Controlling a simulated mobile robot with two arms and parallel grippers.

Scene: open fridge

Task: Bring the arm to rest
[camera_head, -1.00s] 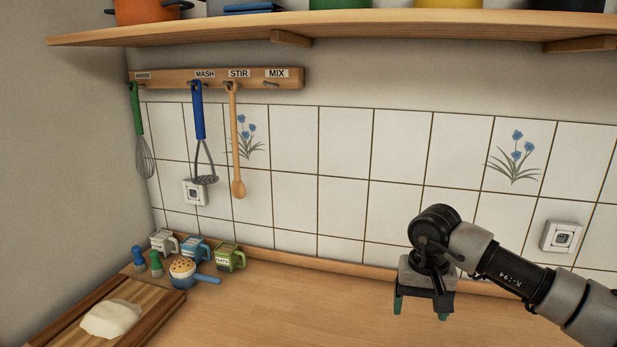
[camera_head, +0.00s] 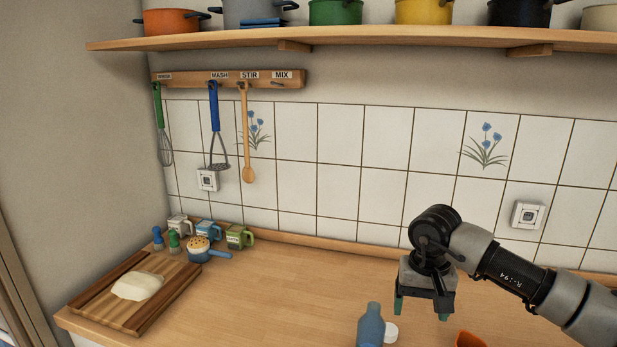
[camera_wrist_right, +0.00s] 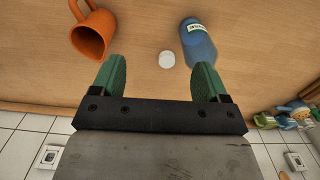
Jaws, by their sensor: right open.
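My right gripper (camera_head: 422,308) hangs above the wooden counter on the right side of the head view, its fingers pointing down. It is open with nothing between its green fingertips. My left gripper is not in the head view.
A blue bottle (camera_head: 371,326), a white round piece (camera_head: 391,332) and an orange mug (camera_head: 470,340) are on the counter near my right gripper. A cutting board (camera_head: 165,312) with dough (camera_head: 138,286) and several cups are at left. A shelf (camera_head: 350,40) with pots runs above.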

